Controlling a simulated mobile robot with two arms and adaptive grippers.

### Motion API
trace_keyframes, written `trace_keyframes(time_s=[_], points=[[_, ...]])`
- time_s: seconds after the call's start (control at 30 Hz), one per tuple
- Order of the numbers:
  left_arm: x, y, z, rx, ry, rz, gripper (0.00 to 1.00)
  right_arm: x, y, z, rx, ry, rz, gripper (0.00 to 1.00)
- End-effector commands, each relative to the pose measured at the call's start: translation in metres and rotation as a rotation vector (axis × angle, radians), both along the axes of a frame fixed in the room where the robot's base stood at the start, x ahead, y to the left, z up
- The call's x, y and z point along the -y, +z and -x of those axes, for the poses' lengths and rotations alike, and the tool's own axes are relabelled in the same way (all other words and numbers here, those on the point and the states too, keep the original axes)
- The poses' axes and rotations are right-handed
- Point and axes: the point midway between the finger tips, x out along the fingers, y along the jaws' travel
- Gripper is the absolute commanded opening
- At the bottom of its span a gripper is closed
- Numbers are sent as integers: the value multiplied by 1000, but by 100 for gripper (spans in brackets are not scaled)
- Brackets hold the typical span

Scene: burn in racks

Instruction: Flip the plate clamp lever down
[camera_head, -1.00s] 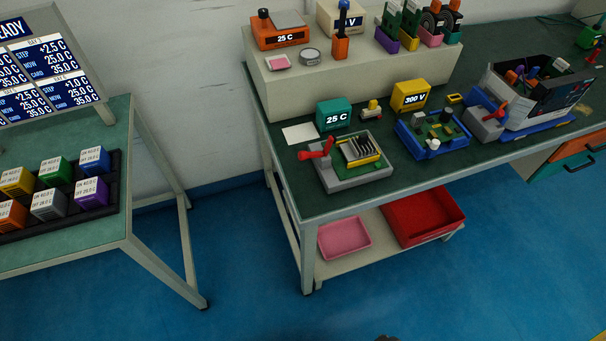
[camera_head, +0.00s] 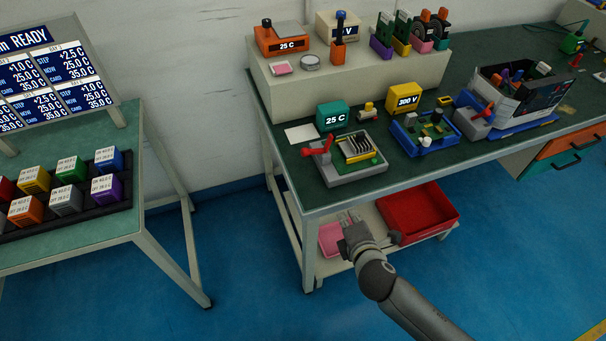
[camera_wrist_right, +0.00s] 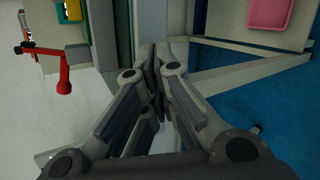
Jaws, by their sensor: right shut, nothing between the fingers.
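The grey clamp plate (camera_head: 350,175) sits near the front left of the green workbench. Its red lever (camera_head: 318,149) stands raised and tilted at the plate's left back side. A yellow-edged card fixture (camera_head: 360,150) with dark slats is on the plate. In the right wrist view the red lever (camera_wrist_right: 63,70) shows at the left, clear of my fingers. My right gripper (camera_head: 349,216) is shut and empty, in front of the bench edge and below the plate in the picture. Its closed fingers also show in the wrist view (camera_wrist_right: 159,65). My left gripper is out of view.
A teal 25 C block (camera_head: 332,116) and a white sheet (camera_head: 301,134) lie behind the plate. A blue tray (camera_head: 412,152) with a board stands to its right. Pink (camera_head: 329,239) and red (camera_head: 418,212) bins are on the lower shelf.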

Motion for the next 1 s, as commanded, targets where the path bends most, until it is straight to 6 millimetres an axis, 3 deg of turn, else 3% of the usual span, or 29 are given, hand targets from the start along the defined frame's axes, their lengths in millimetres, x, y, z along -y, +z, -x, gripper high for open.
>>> trace_keyframes(time_s=[0.2, 0.4, 0.6, 1.0], points=[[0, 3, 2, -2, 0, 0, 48, -38, 51, -19, 267, 350, 410, 0], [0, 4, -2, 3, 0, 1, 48, -61, 75, -17, 431, 537, 667, 0], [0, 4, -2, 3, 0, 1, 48, -68, 80, -15, 485, 594, 751, 0], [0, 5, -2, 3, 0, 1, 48, -69, 79, -19, 483, 594, 749, 0]])
